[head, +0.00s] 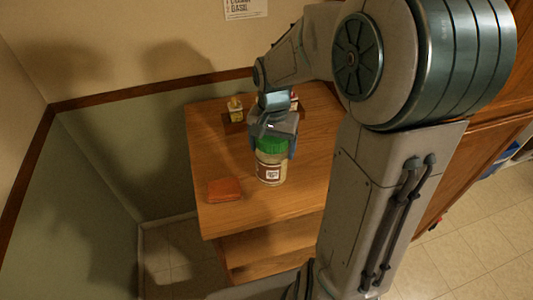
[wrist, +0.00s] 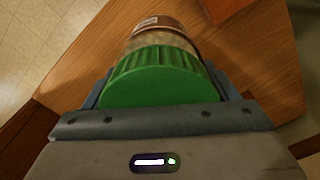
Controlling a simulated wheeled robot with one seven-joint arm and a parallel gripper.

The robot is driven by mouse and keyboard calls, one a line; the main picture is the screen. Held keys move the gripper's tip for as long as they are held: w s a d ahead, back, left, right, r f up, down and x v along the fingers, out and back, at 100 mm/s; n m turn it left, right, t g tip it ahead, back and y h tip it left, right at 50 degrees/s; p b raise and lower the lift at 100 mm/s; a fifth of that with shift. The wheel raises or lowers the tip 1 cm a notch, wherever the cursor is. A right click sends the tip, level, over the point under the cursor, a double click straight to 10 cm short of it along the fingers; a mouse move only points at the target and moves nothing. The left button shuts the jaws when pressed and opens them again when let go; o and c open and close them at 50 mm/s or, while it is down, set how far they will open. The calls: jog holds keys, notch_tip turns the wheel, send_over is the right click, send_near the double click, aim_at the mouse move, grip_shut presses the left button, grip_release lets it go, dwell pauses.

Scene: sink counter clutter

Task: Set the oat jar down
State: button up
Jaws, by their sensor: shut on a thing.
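The oat jar (head: 270,171) has a green lid and a pale body with a brown label. It appears upright over the wooden table (head: 225,215). My gripper (head: 272,147) is above it and shut on it around the lid, one finger on each side. In the wrist view the green lid of the oat jar (wrist: 155,78) fills the space between the fingers of my gripper (wrist: 165,95). I cannot tell whether the jar's base touches the table top.
An orange-red folded cloth or block (head: 224,189) lies on the table, left of the jar. Behind the jar, small items with yellow and red parts (head: 235,107) stand on a dark tray or board, partly hidden by my arm.

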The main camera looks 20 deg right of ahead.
jog(key=shift+w+a+f+p, duration=0.1)
jog(key=shift+a+f+p, duration=0.1)
jog(key=shift+f, duration=0.6)
jog(key=shift+w+a+f+p, duration=0.1)
jog(key=shift+w+a+f, duration=0.1)
jog(key=shift+f, duration=0.6)
jog(key=shift+w+a+f+p, duration=0.1)
jog(key=shift+a+f, duration=0.1)
jog(key=shift+f, duration=0.6)
jog(key=shift+f, duration=0.15)
jog(key=o, duration=1.3)
